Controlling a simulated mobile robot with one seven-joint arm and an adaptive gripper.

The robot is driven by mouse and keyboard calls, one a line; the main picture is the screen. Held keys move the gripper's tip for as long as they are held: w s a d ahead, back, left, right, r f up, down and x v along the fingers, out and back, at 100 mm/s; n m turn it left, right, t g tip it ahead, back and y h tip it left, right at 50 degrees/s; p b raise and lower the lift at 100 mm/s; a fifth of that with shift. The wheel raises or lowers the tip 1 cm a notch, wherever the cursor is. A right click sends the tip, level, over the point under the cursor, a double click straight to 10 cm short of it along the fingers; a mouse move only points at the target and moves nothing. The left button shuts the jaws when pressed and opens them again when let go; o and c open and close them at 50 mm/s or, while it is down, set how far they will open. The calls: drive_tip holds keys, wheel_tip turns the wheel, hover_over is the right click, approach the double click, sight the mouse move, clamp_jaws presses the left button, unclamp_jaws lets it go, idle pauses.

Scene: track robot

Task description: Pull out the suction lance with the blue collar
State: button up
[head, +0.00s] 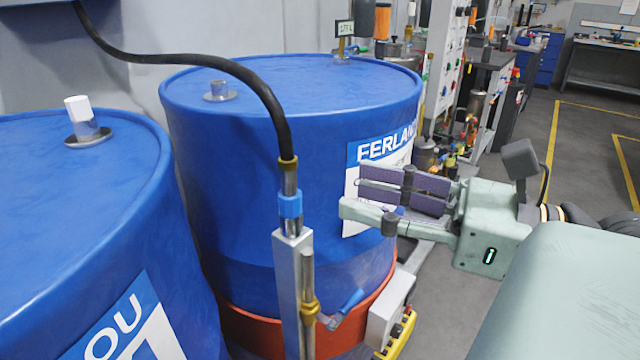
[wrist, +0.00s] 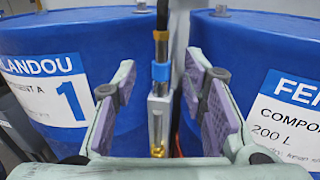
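The suction lance's blue collar (head: 290,205) shows just above a grey upright holder (head: 289,290), in front of the gap between two blue drums. A brass fitting (head: 288,163) and a black hose (head: 190,60) lead up from the lance to the upper left. Its lower part is hidden in the holder. In the wrist view, the collar (wrist: 161,72) is between my two fingers in the picture, farther out. My gripper (head: 365,195) is open and empty, to the right of the lance and apart from it, its fingers pointing left.
The right blue drum (head: 230,150) stands behind the lance in an orange-red base (head: 250,330). The left blue drum (head: 60,200) carries a white cap (head: 78,108). A grey box with a yellow part (head: 392,315) sits low right. Floor is open at right.

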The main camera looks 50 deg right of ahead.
sight(289, 193)
drive_tip(key=p+x, duration=0.2)
drive_tip(key=x, duration=0.8)
drive_tip(key=shift+w+f, duration=0.1)
drive_tip(key=shift+w, duration=0.1)
drive_tip(key=shift+c, duration=0.3)
clamp_jaws()
